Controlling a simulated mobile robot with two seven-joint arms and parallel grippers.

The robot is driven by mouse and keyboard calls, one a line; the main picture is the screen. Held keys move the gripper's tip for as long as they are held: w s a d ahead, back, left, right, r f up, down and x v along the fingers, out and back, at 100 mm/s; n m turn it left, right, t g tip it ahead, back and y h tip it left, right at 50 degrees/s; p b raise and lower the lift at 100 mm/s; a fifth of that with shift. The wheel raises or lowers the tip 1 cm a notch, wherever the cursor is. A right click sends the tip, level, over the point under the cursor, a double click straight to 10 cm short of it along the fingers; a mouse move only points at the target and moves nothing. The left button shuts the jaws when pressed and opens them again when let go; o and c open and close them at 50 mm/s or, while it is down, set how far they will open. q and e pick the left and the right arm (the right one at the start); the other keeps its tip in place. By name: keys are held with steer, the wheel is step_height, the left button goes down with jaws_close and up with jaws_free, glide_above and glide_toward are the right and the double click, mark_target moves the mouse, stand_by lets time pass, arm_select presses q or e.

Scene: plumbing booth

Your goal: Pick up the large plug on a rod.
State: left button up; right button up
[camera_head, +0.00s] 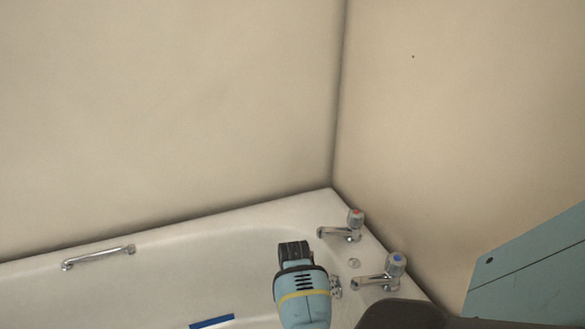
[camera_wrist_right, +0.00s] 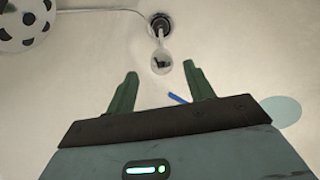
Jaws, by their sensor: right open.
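In the right wrist view, a dark round plug (camera_wrist_right: 161,24) has a thin rod that ends in a pale, shiny round knob (camera_wrist_right: 161,58). Whether the plug sits in a hole or lies on the white surface, I cannot tell. My right gripper (camera_wrist_right: 160,70) is open, with its two green fingers apart. The knob shows between and just beyond the fingertips, with nothing held. In the head view, a teal part of my arm (camera_head: 302,300) hangs over the bath and hides its surface there; the plug does not show. My left gripper is not in view.
The bath (camera_head: 150,285) has a grab handle (camera_head: 98,257), a red-marked tap (camera_head: 354,222) and a blue-marked tap (camera_head: 394,266) by the wall corner. A blue strip (camera_wrist_right: 178,98) and a black-and-white ball (camera_wrist_right: 27,25) lie nearby. A teal panel (camera_head: 535,275) stands right.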

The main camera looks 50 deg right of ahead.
step_height(320, 180, down, 2)
steer(key=shift+f+b, duration=0.2)
steer(key=shift+b, duration=0.35)
steer(key=shift+f, duration=0.3)
steer(key=f+b, duration=0.1)
steer(key=f, duration=0.1)
steer(key=f+b, duration=0.1)
steer(key=f, duration=0.2)
steer(key=shift+s+a+b, duration=0.1)
steer(key=shift+s+b, duration=0.1)
steer(key=shift+b, duration=0.2)
steer(key=shift+r, duration=0.15)
steer(key=shift+c, duration=0.6)
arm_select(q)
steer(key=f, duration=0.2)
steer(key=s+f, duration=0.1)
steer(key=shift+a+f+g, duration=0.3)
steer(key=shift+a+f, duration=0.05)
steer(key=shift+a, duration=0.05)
arm_select(e)
jaws_close()
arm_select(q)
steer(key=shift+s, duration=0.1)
